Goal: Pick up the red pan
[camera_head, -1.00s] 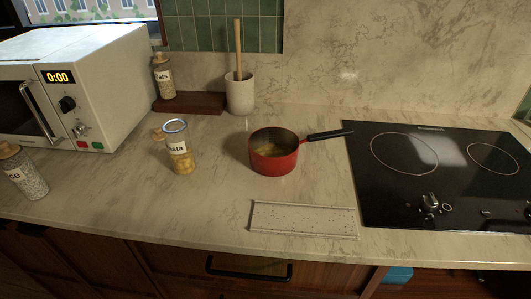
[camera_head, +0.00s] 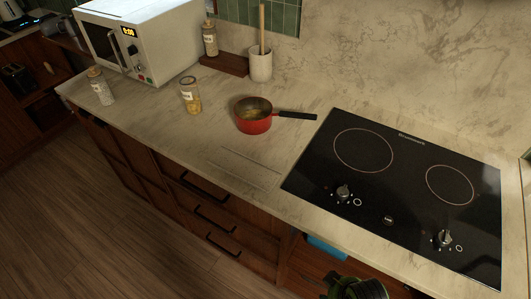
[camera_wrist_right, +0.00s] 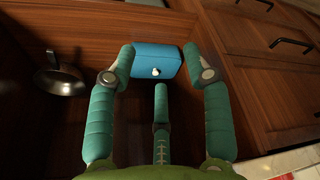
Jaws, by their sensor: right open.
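The red pan (camera_head: 253,121) stands upright on the marble counter, left of the cooktop. Its black handle (camera_head: 297,115) points right, toward the cooktop's edge. The inside of the pan looks brownish. My right gripper shows at the bottom edge of the head view (camera_head: 354,288), below the counter front and well away from the pan. In the right wrist view my right gripper (camera_wrist_right: 160,72) is open, its green fingers spread, with a blue box (camera_wrist_right: 154,67) beyond them in a wooden compartment. The pan is out of the wrist view. My left gripper is not in view.
The black cooktop (camera_head: 400,185) is right of the pan. A pasta jar (camera_head: 190,96), another jar (camera_head: 101,88), a utensil crock (camera_head: 260,65) and the microwave (camera_head: 135,40) stand left and behind. Drawer handles (camera_head: 204,186) stick out below the counter. A metal pan (camera_wrist_right: 60,78) hangs in the compartment.

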